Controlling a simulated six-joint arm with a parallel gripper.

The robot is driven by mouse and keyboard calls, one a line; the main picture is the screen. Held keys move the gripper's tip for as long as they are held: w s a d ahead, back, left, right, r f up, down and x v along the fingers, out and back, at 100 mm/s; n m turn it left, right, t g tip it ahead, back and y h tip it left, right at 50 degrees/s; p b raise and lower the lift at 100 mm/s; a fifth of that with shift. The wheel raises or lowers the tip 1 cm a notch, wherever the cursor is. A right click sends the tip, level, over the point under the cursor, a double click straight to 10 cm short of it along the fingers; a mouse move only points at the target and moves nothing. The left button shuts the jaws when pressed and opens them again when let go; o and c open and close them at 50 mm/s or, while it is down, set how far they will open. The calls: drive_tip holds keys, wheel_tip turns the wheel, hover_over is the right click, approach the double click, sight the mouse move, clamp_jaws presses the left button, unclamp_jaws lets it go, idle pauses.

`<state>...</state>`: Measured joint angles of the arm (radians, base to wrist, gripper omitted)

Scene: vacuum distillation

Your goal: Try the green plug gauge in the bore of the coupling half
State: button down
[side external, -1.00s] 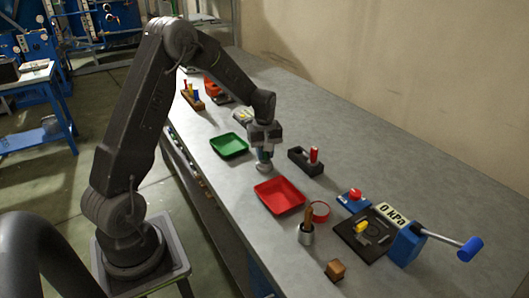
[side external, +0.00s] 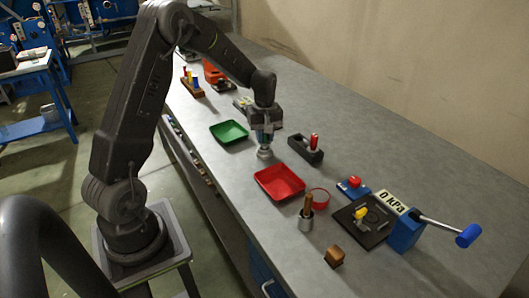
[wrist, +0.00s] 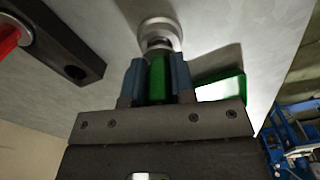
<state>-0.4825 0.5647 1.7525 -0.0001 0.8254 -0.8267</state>
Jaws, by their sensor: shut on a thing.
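My gripper (side external: 264,138) points straight down over the grey bench. It is shut on the green plug gauge (wrist: 157,80), whose green handle stands between the two blue fingers in the wrist view. The coupling half (side external: 265,153) is a round silver piece on the bench directly under my gripper. It also shows in the wrist view (wrist: 163,24), just beyond the fingertips. The gauge's grey lower end is at the coupling's middle. I cannot tell how far it sits in the bore.
A black block (side external: 303,150) with a red-handled plug (side external: 314,142) stands to the right; one hole is empty. A green tray (side external: 229,132) lies left, a red tray (side external: 280,182) in front.

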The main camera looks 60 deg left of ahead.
drive_tip(key=shift+r, duration=0.65)
drive_tip(key=shift+r, duration=0.35)
drive_tip(key=shift+r, duration=0.35)
drive_tip(key=shift+r, duration=0.45)
